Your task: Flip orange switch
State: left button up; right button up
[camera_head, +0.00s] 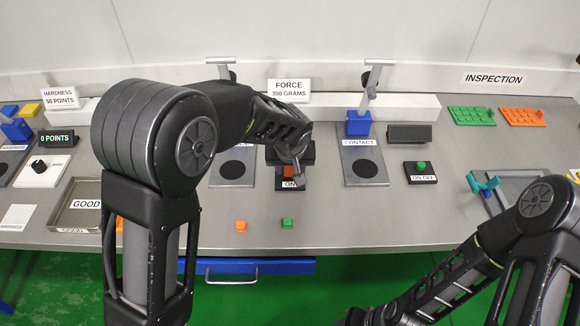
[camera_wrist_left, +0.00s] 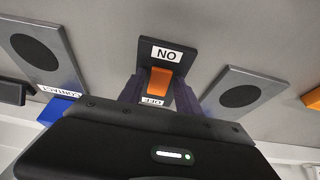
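The orange switch (camera_head: 289,171) sits on a dark base plate with an ON label, in the middle of the bench. In the left wrist view the orange switch (camera_wrist_left: 160,78) stands between the ON and OFF labels. My left gripper (camera_head: 297,178) is over this switch and partly hides it in the head view. In the left wrist view the fingers of my left gripper (camera_wrist_left: 159,88) are apart, one on each side of the switch; whether they touch it I cannot tell. My right forearm is at the lower right, its gripper out of frame.
Grey plates with black discs stand on both sides, including the CONTACT plate (camera_head: 364,167). A green ON/OFF switch (camera_head: 421,168) is to the right. Small orange (camera_head: 241,226) and green (camera_head: 287,223) blocks lie near the front edge. A FORCE sign (camera_head: 289,90) stands behind.

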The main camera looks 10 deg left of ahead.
pick_arm(q)
grip_shut()
jog(key=shift+w+a+r+g+p, duration=0.1)
jog(key=shift+r+g+p, duration=0.2)
jog(key=shift+p, duration=0.2)
jog(key=shift+w+a+r+g+p, duration=0.2)
jog(key=shift+g+p, duration=0.5)
jog(key=shift+p, duration=0.55)
jog(key=shift+w+f+g+h+p, duration=0.1)
jog(key=shift+w+g+h+p, duration=0.2)
jog(key=shift+g+h+p, duration=0.35)
jog(key=shift+d+f+g, duration=0.1)
jog(key=shift+g, duration=0.45)
jog(key=shift+o, duration=1.4)
grip_release()
